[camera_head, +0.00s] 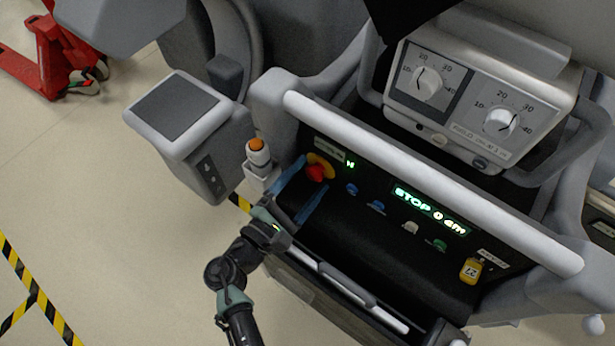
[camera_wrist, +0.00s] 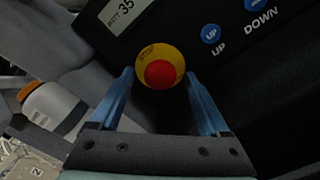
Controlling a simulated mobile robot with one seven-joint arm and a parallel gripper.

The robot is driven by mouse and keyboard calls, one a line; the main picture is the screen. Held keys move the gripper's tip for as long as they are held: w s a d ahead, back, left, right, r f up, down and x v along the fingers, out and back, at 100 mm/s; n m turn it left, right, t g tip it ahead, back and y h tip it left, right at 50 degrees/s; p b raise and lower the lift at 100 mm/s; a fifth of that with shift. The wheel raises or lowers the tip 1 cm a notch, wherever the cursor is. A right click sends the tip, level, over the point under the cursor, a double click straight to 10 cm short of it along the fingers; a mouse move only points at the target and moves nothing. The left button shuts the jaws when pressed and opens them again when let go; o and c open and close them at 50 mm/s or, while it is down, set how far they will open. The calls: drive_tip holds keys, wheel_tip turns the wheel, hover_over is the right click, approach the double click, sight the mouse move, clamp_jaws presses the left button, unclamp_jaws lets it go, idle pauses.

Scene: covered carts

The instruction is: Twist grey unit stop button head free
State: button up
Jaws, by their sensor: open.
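The stop button head (camera_head: 316,173) is red on a yellow collar, at the left end of the grey unit's black panel (camera_head: 330,215). My gripper (camera_head: 305,182) is open in front of the button. In the wrist view its two blue fingers (camera_wrist: 160,82) stand on either side of the head, with a gap on both sides. I cannot tell how far the fingertips are from the panel.
Blue UP (camera_wrist: 210,34) and DOWN buttons lie right of the stop button. A lit display (camera_head: 430,210) reads STOP 0 cm. A white bottle with an orange cap (camera_head: 257,150) stands close left. A white handrail (camera_head: 420,180) runs above the panel.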

drive_tip(key=shift+w, duration=0.1)
clamp_jaws()
idle(0.4)
drive_tip(key=shift+f+m+b, duration=0.1)
drive_tip(key=shift+m+b, duration=0.2)
drive_tip(key=shift+b, duration=0.1)
drive_tip(key=m+b, duration=0.2)
drive_tip(key=shift+f+m, duration=0.1)
drive_tip(key=shift+m, duration=0.2)
drive_tip(key=shift+r+m+b, duration=0.2)
drive_tip(key=shift+m+b, duration=1.5)
